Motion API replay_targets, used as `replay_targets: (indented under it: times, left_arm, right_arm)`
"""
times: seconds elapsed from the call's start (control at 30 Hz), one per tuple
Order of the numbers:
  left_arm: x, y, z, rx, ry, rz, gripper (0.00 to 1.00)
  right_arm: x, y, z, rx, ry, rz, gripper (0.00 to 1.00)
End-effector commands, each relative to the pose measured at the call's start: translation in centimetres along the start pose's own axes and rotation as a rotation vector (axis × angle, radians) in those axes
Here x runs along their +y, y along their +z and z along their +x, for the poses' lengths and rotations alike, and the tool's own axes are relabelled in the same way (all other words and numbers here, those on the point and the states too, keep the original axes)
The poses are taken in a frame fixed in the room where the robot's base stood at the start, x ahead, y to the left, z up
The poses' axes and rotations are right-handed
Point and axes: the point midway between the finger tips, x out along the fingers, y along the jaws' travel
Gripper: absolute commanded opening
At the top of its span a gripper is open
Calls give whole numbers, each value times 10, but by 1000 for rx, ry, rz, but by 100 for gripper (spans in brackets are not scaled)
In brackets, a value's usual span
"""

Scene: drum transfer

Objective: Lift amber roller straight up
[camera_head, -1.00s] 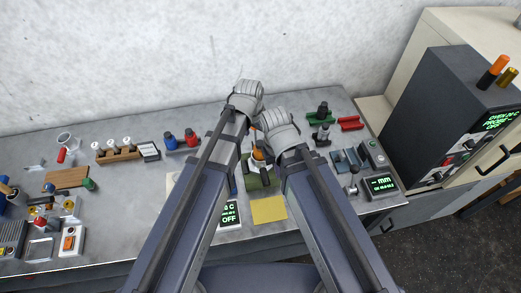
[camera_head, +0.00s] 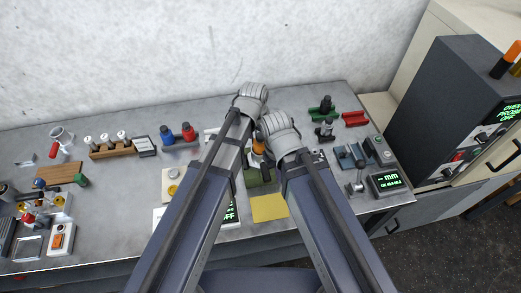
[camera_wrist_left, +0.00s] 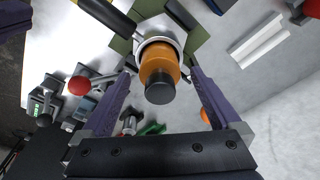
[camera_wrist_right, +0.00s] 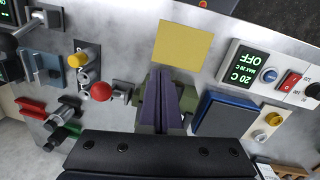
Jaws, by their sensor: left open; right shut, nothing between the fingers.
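The amber roller (camera_wrist_left: 158,66), an orange cylinder with a black end, sits in a pale ring on a green base (camera_wrist_left: 194,40) in the left wrist view. My left gripper (camera_wrist_left: 160,78) is open, with one purple finger on each side of the roller; I cannot tell whether either touches it.
A yellow pad (camera_head: 269,207) lies in front of the green base. A red ball knob (camera_wrist_right: 101,91) and a blue block (camera_wrist_right: 222,118) are near my right gripper. A meter (camera_head: 384,183) stands at the right, and the oven (camera_head: 455,95) beyond it.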

Motion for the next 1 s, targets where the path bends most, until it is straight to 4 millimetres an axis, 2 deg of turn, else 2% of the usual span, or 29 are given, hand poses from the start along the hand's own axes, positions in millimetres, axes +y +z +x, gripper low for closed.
replay_targets:
  times: [0.03, 0.1, 0.37, 0.4, 1.0]
  left_arm:
    - [0, 0, 13, 0, 0, 0, 97]
    - [0, 0, 17, 0, 0, 0, 97]
    - [0, 0, 16, 0, 0, 0, 97]
    - [0, 0, 16, 0, 0, 0, 95]
    - [0, 0, 16, 0, 0, -1, 27]
  right_arm:
    - [-1, -1, 12, 0, 0, -2, 0]
    - [-2, -1, 17, 0, 1, -3, 0]
    - [-1, -1, 15, 0, 1, -4, 0]
    - [-1, -1, 15, 0, 1, -4, 0]
    - [-1, -1, 16, 0, 1, -3, 0]
